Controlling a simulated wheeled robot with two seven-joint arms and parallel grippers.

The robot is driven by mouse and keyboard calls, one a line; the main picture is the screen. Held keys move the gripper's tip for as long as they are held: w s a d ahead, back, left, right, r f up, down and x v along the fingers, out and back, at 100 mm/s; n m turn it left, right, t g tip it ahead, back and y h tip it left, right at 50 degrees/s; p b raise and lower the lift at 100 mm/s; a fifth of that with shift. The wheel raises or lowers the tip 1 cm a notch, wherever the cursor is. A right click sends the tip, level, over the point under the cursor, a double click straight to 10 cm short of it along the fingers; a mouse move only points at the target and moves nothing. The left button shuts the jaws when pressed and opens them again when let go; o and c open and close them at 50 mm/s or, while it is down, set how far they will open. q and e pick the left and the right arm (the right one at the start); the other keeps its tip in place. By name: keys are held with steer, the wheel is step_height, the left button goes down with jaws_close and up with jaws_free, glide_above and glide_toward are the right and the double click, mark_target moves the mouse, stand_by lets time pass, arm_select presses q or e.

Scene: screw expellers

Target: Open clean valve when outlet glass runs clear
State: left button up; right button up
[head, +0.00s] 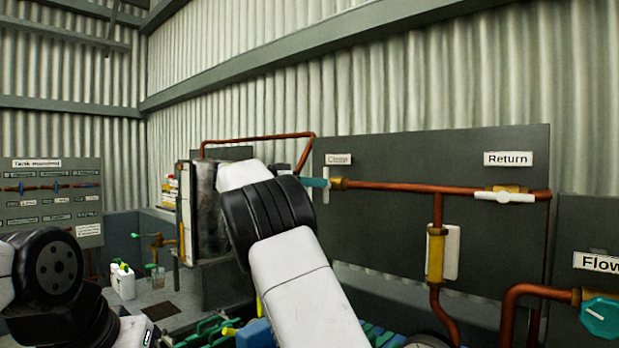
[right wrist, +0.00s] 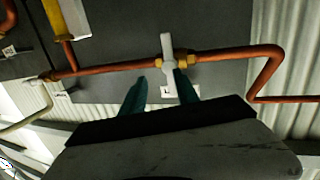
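The clean valve has a white handle (head: 326,186) on a copper pipe, under the "Clean" label (head: 338,159). The handle stands across the pipe; it also shows in the right wrist view (right wrist: 168,55). My right gripper (head: 316,183) is at this valve. In the right wrist view its two teal fingers (right wrist: 161,77) are apart, with the handle's lower end between or just in front of them; contact cannot be told. A sight glass (head: 436,257) on the vertical pipe looks amber-yellow; part of it shows in the right wrist view (right wrist: 54,14).
The Return valve (head: 505,195) has its white handle along the pipe. A teal flow knob (head: 602,318) is at the lower right. A grey panel (head: 390,145) backs the pipes. A dark box (head: 202,215) stands behind my right arm. White jugs (head: 122,281) stand at the left.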

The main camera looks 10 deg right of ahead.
mark_target(326, 176)
steer(key=shift+m+h, duration=0.3)
steer(key=shift+h, duration=0.3)
steer(key=w+d, duration=0.1)
steer(key=w+d+r, duration=0.1)
steer(key=d, duration=0.1)
steer(key=w+d, duration=0.1)
steer(key=w, duration=0.1)
steer(key=shift+d+r, duration=0.3)
steer(key=shift+d, duration=0.1)
steer(key=shift+c, duration=0.3)
jaws_close()
